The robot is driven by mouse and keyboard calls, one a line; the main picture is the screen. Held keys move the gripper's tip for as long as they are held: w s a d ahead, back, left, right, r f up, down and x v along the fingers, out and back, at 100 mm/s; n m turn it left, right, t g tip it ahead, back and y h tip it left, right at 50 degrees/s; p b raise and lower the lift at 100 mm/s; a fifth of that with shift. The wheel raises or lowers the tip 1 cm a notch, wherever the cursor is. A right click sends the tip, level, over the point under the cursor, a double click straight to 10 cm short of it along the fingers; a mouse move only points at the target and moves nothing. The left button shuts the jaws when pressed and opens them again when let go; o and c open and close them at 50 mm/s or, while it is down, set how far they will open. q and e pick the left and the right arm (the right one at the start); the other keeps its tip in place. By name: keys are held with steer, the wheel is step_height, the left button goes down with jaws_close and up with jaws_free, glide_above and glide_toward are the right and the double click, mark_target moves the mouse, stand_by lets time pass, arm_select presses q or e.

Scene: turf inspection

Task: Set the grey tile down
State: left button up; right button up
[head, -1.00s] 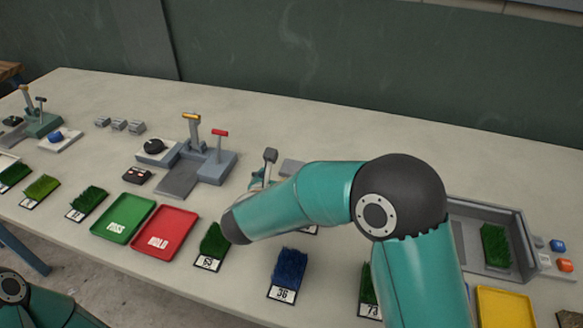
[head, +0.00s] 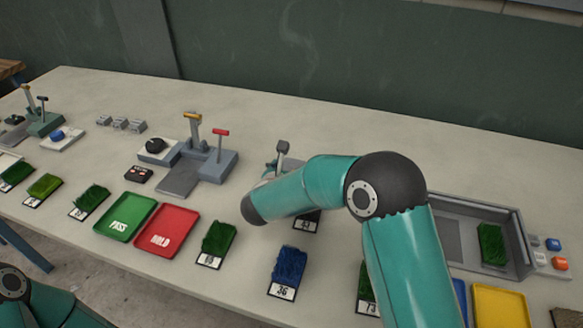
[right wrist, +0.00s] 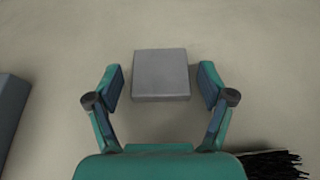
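The grey tile (right wrist: 160,75) is a plain square block on the pale table top in the right wrist view. My right gripper (right wrist: 160,88) is open around it, one finger on each side, with a clear gap between each finger and the tile. In the head view my right gripper (head: 272,167) is mostly hidden behind my forearm, and I cannot make out the tile there. Only part of my left arm shows at the lower left; its gripper is out of frame.
A black-bristled sample (right wrist: 272,165) lies close at the lower right of my right gripper. A grey lever fixture (head: 218,165), a red HOLD tray (head: 167,232) and a green PASS tray (head: 126,217) stand to the left. A blue turf sample (head: 289,263) lies in front.

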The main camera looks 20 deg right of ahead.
steer(key=c, duration=0.9)
steer(key=shift+c, duration=0.2)
